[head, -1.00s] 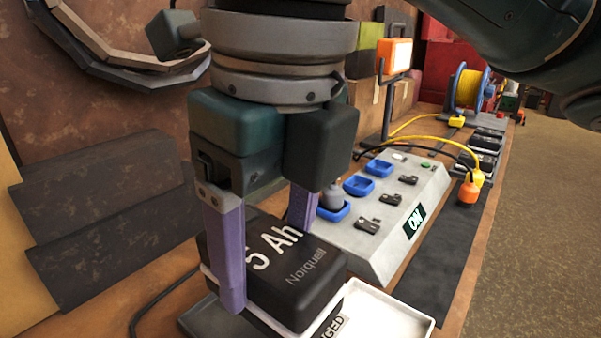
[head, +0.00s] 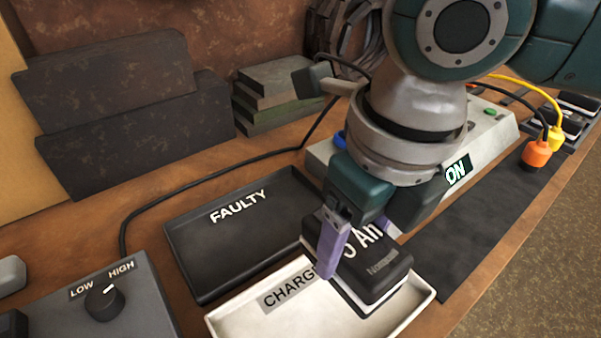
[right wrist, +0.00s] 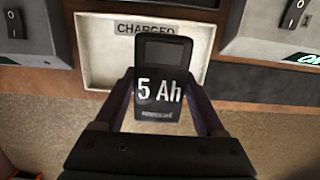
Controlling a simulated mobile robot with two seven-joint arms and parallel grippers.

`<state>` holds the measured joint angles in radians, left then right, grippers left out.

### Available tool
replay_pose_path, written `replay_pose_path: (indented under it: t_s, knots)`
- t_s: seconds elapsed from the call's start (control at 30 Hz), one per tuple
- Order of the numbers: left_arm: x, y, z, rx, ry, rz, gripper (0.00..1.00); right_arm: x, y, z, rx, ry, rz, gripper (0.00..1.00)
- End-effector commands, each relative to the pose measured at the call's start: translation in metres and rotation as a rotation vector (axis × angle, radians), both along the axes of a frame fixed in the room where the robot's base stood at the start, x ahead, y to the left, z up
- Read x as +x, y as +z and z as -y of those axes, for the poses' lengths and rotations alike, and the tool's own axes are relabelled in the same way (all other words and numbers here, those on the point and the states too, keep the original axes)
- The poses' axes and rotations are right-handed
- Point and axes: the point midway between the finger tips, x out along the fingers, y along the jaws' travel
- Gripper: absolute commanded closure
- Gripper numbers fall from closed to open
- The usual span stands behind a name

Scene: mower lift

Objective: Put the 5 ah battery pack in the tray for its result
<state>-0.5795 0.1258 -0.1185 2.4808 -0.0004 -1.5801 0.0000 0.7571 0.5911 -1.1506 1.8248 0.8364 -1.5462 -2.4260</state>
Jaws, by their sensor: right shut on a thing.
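My right gripper (head: 361,248) is shut on the black 5 Ah battery pack (head: 378,275), with purple fingers on either side of it. The pack is over the right part of the white tray labelled CHARGED (head: 240,318); whether it touches the tray floor I cannot tell. In the right wrist view the pack (right wrist: 160,70) is between the fingers (right wrist: 160,98), label facing the camera, overlapping the white tray (right wrist: 97,62). A black tray labelled FAULTY (head: 225,250) lies beside it and looks empty. My left gripper is out of view.
A grey box with a LOW/HIGH knob (head: 103,300) stands at the left. The grey tester (head: 490,135) with a lit ON display is behind my right gripper. A black cable (head: 190,180) crosses the bench. Dark metal blocks (head: 130,100) stand at the back.

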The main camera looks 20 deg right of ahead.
Motion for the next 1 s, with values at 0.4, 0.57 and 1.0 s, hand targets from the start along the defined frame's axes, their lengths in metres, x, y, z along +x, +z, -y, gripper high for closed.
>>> replay_pose_path:
  t_s: [0.4,0.57,1.0]
  knots:
    - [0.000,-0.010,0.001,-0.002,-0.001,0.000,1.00,0.000,-0.057,-0.001,0.001,0.000,0.000,1.00]
    - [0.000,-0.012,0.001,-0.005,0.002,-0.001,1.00,0.000,-0.071,-0.001,0.002,0.001,0.002,1.00]
    - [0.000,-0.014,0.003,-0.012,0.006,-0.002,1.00,0.000,-0.075,0.000,0.000,0.001,0.001,0.22]
